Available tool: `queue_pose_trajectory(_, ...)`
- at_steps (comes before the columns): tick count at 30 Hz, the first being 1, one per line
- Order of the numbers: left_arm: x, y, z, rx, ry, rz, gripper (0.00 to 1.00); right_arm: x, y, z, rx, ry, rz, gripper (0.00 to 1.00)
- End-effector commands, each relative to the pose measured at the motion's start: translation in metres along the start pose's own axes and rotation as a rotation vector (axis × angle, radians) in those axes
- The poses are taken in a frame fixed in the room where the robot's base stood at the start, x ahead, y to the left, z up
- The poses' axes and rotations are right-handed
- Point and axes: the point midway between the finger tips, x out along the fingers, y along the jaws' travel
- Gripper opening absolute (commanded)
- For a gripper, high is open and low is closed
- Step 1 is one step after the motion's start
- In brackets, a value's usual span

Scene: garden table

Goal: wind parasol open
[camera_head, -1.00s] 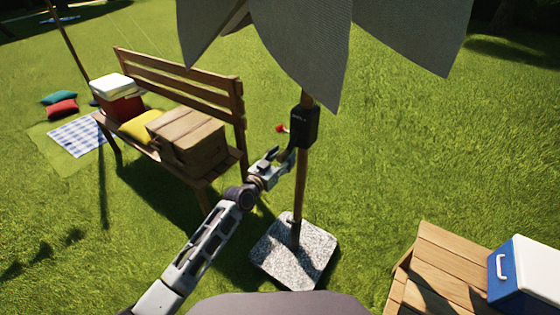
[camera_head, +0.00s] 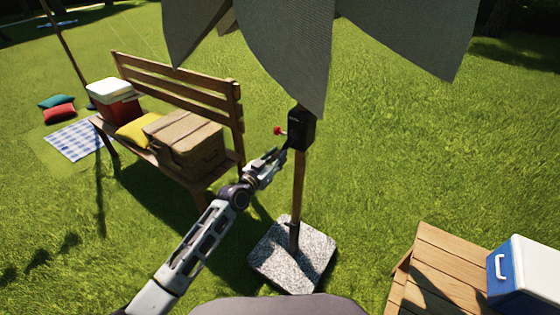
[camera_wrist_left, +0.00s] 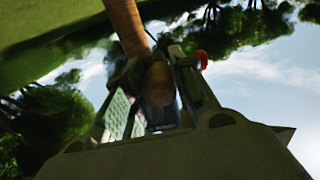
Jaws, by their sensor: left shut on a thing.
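The grey parasol canopy (camera_head: 270,45) hangs partly folded at the top of the head view. Its wooden pole (camera_head: 299,185) stands in a speckled stone base (camera_head: 292,258). A black winder housing (camera_head: 302,128) sits on the pole, with a red knob (camera_head: 278,131) on its left side. My left gripper (camera_head: 284,153) is at the pole just below the housing. In the left wrist view its fingers (camera_wrist_left: 160,95) are on both sides of the wooden pole (camera_wrist_left: 125,25), and the red knob (camera_wrist_left: 202,60) shows outside them. The contact is dark and blurred. My right gripper is out of view.
A wooden table (camera_head: 440,270) with a blue cooler (camera_head: 525,275) is at the lower right. Open grass lies to the right.

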Motion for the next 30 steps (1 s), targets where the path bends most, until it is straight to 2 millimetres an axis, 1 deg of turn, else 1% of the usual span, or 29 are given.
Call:
queue_pose_trajectory(1,0.000,-0.008,-0.005,0.004,0.007,-0.004,0.03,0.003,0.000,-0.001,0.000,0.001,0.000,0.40)
queue_pose_trajectory(3,0.000,-0.013,-0.007,0.002,0.007,-0.005,0.03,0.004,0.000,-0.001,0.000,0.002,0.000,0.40)
queue_pose_trajectory(14,0.000,-0.015,-0.010,0.000,0.006,-0.004,0.03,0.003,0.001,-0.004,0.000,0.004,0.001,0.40)
queue_pose_trajectory(23,0.000,-0.034,-0.030,0.003,0.008,-0.005,0.03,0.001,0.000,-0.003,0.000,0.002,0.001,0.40)
queue_pose_trajectory(30,0.000,-0.034,-0.031,0.000,0.008,-0.004,0.03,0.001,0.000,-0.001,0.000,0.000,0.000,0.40)
